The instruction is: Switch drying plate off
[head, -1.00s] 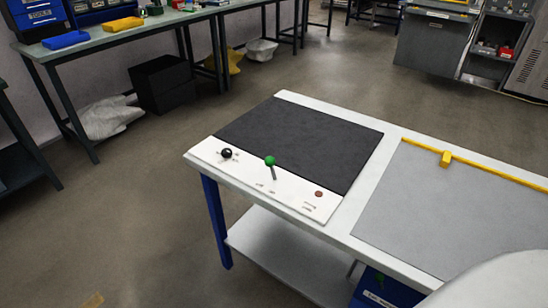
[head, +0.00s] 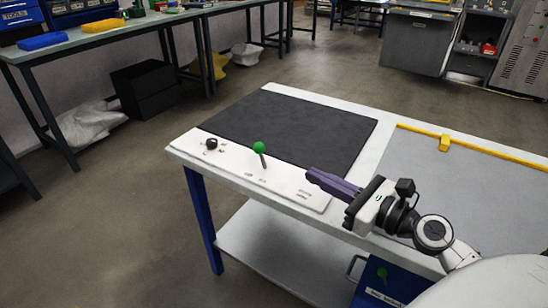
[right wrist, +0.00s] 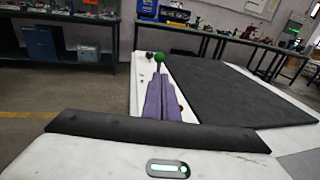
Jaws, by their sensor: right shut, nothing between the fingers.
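The drying plate (head: 290,125) is a dark flat panel set in the white table at its left end. Its white control strip (head: 225,158) runs along the front edge. The strip carries a black knob (head: 211,143) at the left and a lever with a green ball (head: 259,148). My right gripper (head: 312,174) is shut and empty, above the right end of the strip, to the right of the lever and apart from it. In the right wrist view its purple fingers point toward the green ball (right wrist: 160,57), which shows beyond the fingertips. My left gripper is not in view.
A grey mat (head: 450,175) with a yellow bar (head: 485,154) along its back lies to the right on the table. A blue box (head: 378,284) stands under the table. The space above the dark plate is clear.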

